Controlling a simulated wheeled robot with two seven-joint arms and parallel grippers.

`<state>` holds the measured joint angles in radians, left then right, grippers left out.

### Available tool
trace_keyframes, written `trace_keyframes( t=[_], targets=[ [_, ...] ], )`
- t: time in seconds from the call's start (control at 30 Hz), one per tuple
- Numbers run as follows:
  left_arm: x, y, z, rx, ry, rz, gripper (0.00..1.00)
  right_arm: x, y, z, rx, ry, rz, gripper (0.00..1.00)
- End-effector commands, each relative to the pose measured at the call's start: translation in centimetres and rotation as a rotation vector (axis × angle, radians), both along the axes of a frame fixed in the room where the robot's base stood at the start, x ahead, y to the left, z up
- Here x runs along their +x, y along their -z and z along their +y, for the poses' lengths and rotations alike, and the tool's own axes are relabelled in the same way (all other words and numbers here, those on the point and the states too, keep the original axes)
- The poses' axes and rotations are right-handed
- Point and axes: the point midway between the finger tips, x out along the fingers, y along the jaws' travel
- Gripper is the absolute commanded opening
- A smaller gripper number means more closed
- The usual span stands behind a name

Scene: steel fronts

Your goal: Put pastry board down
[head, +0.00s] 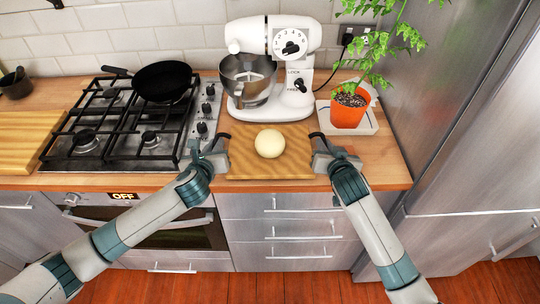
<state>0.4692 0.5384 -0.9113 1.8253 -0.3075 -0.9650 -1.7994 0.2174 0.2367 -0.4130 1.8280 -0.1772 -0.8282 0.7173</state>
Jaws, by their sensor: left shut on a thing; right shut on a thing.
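The pastry board (293,164), a light wooden board, lies level at the front of the wooden counter, in front of the mixer. A round pale ball of dough (269,143) sits on it. My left gripper (222,150) is shut on the board's left edge. My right gripper (322,150) is shut on its right edge. Both fingertips are partly hidden by my wrists. I cannot tell whether the board's underside touches the counter.
A white stand mixer (290,105) stands right behind the board. A gas hob (125,125) with a black pan (162,80) is to the left. A potted plant (348,112) on a white tray is at the right, near the steel fridge (440,100). Bare counter (380,165) lies at the right front.

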Motion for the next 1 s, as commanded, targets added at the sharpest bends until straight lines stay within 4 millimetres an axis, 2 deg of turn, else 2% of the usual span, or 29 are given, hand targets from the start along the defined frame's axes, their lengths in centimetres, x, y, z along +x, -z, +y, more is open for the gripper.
trace_keyframes(
  t=[0.37,0.4,0.47,0.5,1.0],
  targets=[
    [0.04,0.79,-0.12,-0.002,0.002,-0.003,0.00,0.03,0.80,0.13,0.002,-0.002,-0.003,0.00],
    [-0.02,0.96,-0.10,-0.002,0.001,0.000,0.15,-0.02,0.96,0.11,0.002,-0.001,0.000,0.15],
    [-0.01,0.87,-0.09,-0.002,0.001,0.000,0.29,-0.02,0.87,0.10,0.002,-0.001,0.000,0.29],
    [-0.02,0.89,-0.05,-0.001,0.001,0.001,0.31,-0.02,0.88,0.09,0.002,-0.001,0.000,0.31],
    [-0.37,0.91,0.39,0.005,-0.007,0.004,0.31,-0.01,0.89,0.00,0.000,0.000,0.000,0.31]
  ],
)
